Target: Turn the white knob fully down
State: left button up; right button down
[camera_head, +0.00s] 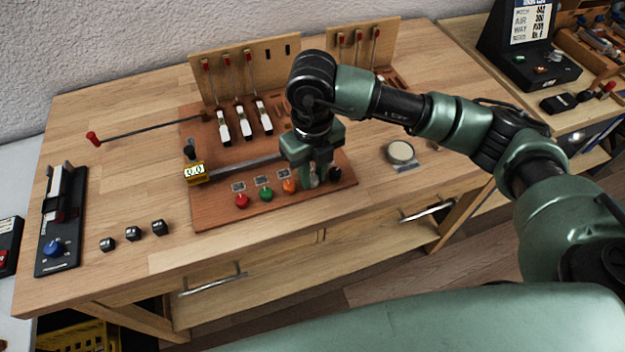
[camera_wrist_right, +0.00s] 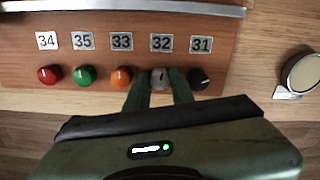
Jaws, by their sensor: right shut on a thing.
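The white knob (camera_wrist_right: 160,75) is in the row of coloured knobs on the brown board (camera_wrist_right: 20,55), below the label 32. In the right wrist view it shows as a greyish-white round knob with a small mark on its face. My right gripper (camera_wrist_right: 161,86) is shut on it, with one green finger at its left and one at its right. In the head view my right gripper (camera_head: 312,180) comes down over the board's front right part and hides most of the knob. My left gripper is not in view.
The orange knob (camera_wrist_right: 121,77) stands close to the left finger and the black knob (camera_wrist_right: 200,79) close to the right. Green (camera_head: 266,194) and red (camera_head: 241,201) knobs are further left. A round cream disc (camera_head: 400,151) lies right of the board. The front table edge is near.

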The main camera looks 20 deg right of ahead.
aim_at(313, 177)
jog(key=shift+n+b, duration=1)
jog(key=shift+n, duration=0.1)
jog(key=shift+r, duration=0.1)
jog(key=c, duration=1.2)
grip_release()
notch_tip(313, 177, up, 8)
jog(key=shift+f+b, duration=0.15)
jog(key=shift+b, duration=0.3)
